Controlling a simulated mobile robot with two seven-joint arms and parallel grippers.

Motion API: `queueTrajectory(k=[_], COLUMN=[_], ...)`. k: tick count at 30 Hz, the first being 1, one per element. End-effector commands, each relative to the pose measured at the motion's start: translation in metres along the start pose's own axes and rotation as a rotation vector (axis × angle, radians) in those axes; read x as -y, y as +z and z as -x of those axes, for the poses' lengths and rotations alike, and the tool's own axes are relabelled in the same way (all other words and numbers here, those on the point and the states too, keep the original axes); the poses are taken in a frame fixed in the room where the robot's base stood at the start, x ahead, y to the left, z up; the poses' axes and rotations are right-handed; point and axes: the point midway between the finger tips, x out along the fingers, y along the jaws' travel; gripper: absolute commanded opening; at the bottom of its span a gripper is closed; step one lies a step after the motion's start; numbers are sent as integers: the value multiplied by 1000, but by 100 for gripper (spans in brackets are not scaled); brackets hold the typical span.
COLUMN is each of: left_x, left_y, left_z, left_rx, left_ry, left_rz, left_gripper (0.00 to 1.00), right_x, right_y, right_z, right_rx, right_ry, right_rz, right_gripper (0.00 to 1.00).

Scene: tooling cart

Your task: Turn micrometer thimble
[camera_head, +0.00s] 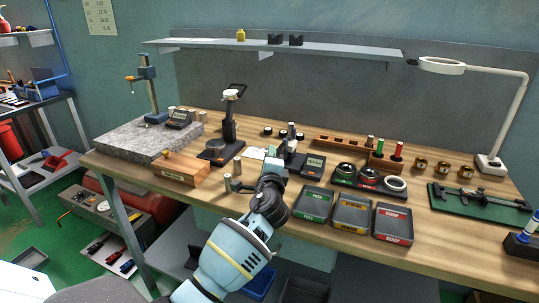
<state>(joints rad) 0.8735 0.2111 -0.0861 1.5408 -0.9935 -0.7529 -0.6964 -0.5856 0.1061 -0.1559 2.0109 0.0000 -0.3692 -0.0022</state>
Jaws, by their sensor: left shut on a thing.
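The micrometer (291,153) stands in its holder near the middle of the bench, with a dark body beside a small digital display (315,162). My left gripper (273,168) reaches in from the front and is at the left end of the micrometer, shut on its thimble. The thimble is mostly hidden by the gripper, and its turn angle and the reading are too small to make out. My right gripper is not in view.
Three labelled trays, green (314,204), yellow (352,214) and red (392,223), lie right of my left arm. A ring gauge rack (368,180) stands behind them. A wooden box (181,169) and a dial stand (219,150) are to the left.

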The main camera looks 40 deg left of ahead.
Motion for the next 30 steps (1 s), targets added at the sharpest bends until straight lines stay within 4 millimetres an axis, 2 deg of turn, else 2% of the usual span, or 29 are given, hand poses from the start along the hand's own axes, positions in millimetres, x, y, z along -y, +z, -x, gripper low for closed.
queueTrajectory(k=[12,30], left_x=[0,-3], left_y=[-1,-1], left_z=[0,0], left_rx=[-2,-2], left_ry=[93,113], left_rz=[223,271], left_gripper=[4,4], right_x=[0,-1], right_y=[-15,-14], right_z=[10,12], right_rx=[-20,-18], right_ry=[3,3], right_rz=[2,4], right_gripper=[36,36])
